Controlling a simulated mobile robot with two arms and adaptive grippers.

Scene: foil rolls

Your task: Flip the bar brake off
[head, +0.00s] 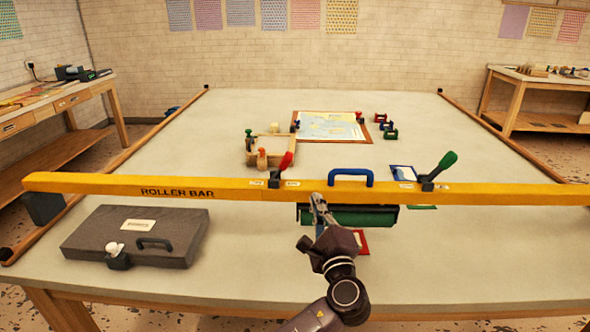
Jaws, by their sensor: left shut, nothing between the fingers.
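A long yellow bar marked ROLLER BAR (112,187) spans the table in the head view. A lever with a red grip (286,161) stands on it left of centre, tilted up to the right. A lever with a green grip (445,162) stands on it further right, also tilted up to the right. White labels beside both levers are too small to read, so I cannot tell which is the brake. My left gripper (317,201) is shut and empty at the bar's front side, right of the red lever and below left of the blue handle (350,172). My right gripper is out of view.
A green roller (349,217) sits below the bar, behind my left gripper. A dark grey case (135,236) lies at the front left. The front right tabletop is clear.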

